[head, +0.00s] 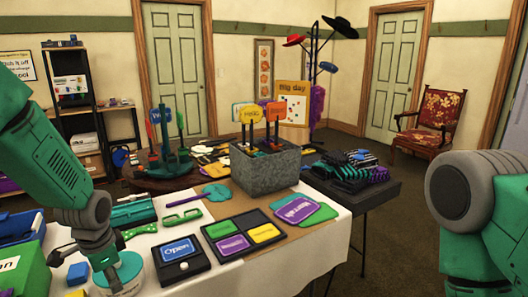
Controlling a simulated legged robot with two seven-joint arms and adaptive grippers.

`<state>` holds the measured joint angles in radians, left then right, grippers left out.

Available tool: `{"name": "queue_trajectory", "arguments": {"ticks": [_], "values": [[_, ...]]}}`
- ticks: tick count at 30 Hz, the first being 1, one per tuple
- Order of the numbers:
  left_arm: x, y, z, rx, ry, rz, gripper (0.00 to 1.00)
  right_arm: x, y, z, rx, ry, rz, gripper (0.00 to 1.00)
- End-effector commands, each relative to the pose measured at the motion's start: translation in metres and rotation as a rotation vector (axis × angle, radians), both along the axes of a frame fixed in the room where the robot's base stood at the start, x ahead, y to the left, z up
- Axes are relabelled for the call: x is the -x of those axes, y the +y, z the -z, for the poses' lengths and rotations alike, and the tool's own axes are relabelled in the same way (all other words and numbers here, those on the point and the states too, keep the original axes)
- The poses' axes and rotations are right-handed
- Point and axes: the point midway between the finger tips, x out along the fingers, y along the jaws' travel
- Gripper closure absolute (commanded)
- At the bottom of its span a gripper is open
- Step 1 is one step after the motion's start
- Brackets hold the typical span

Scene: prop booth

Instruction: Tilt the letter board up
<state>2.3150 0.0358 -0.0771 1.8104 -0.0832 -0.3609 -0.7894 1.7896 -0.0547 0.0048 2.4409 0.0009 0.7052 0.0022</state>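A small black board (196,267) with a blue plate reading "Open" (179,248) and a pale round knob lies near the front of the white-covered table. I cannot tell for certain which is the letter board. My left gripper (105,262) points down at the front left of the table, left of the "Open" board and apart from it. A round pale and green thing (123,272) is at its tip; whether the fingers grip it is unclear. My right gripper is out of view; only my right arm shows.
A black tray (270,216) with coloured cards lies right of the "Open" board. The grey box (264,167) holds upright signs. Green glasses (183,216) and a teal case (131,213) lie behind. A green box (22,272) is at left.

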Motion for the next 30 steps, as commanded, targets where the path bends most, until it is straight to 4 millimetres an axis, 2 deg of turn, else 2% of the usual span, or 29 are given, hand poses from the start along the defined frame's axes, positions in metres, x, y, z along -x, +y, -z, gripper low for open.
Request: {"name": "queue_trajectory", "arguments": {"ticks": [1, 5, 6, 8, 9, 13, 15, 19, 20, 21, 22, 23, 30], "values": [[0.016, -0.006, 0.031, 0.01, 0.013, -0.032, 0.69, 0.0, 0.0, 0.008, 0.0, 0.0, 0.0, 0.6], [0.067, -0.021, 0.108, 0.041, 0.028, -0.159, 0.69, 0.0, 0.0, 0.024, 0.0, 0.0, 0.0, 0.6], [0.088, -0.026, 0.131, 0.052, 0.033, -0.207, 0.69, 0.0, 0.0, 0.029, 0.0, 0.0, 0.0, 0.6], [0.121, -0.033, 0.164, 0.067, 0.038, -0.282, 0.69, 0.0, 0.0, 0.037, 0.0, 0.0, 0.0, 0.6], [0.144, -0.038, 0.184, 0.077, 0.043, -0.332, 0.69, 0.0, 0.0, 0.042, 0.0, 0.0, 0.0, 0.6], [0.219, -0.05, 0.231, 0.103, 0.054, -0.497, 0.69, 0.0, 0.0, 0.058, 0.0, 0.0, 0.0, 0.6], [0.254, -0.055, 0.246, 0.113, 0.059, -0.577, 0.69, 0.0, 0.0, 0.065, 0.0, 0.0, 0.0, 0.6], [0.298, -0.06, 0.257, 0.127, 0.06, -0.682, 0.69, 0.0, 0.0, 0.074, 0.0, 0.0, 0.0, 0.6], [0.304, -0.061, 0.258, 0.129, 0.059, -0.698, 0.73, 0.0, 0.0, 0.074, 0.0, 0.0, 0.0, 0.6], [0.309, -0.062, 0.259, 0.132, 0.057, -0.715, 0.87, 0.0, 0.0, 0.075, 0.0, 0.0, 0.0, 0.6], [0.313, -0.062, 0.259, 0.133, 0.057, -0.723, 0.97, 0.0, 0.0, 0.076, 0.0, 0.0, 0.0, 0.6], [0.314, -0.062, 0.259, 0.135, 0.055, -0.729, 1.0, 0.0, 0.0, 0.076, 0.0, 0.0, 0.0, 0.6], [0.311, -0.066, 0.255, 0.154, 0.043, -0.767, 1.0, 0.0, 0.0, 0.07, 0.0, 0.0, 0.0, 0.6]]}}
